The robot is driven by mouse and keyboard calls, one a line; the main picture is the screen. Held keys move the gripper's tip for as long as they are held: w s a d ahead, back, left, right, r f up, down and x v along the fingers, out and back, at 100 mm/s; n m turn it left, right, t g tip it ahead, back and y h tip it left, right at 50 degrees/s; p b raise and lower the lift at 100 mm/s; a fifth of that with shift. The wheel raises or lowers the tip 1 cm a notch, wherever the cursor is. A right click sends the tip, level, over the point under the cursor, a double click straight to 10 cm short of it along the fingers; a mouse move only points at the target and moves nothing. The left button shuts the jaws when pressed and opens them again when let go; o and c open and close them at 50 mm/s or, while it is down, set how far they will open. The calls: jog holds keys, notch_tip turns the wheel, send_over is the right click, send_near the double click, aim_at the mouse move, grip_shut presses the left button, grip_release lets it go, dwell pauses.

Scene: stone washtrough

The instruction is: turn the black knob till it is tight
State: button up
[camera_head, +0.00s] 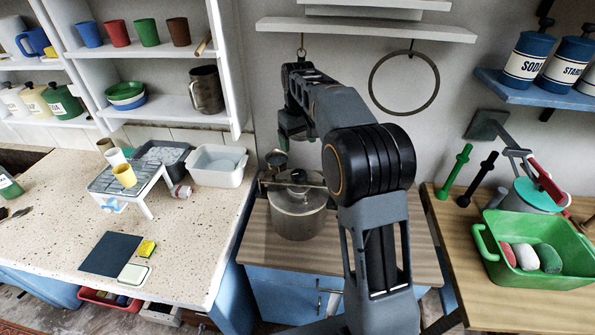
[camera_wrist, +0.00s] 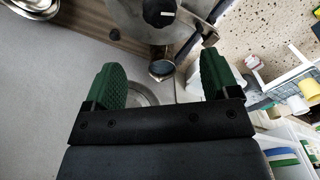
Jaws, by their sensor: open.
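The black knob (camera_head: 298,176) sits at the centre of the bar across the lid of a metal pot (camera_head: 298,217). In the wrist view the knob (camera_wrist: 160,12) shows at the top edge, with a pale mark on it. My gripper (camera_head: 296,138) hangs above and behind the pot, partly hidden by my arm. In the wrist view its green fingers (camera_wrist: 163,72) are wide apart with nothing gripped. The knob lies beyond the fingertips, apart from them.
A round gauge (camera_head: 277,158) stands at the pot's back left and shows between the fingers in the wrist view. A ring (camera_head: 404,81) hangs on the wall. A speckled counter (camera_head: 60,220) lies left, and a green tub (camera_head: 487,263) stands right.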

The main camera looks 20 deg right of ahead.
aim_at(298, 172)
notch_tip(298, 172, down, 12)
jog(key=shift+p, duration=0.65)
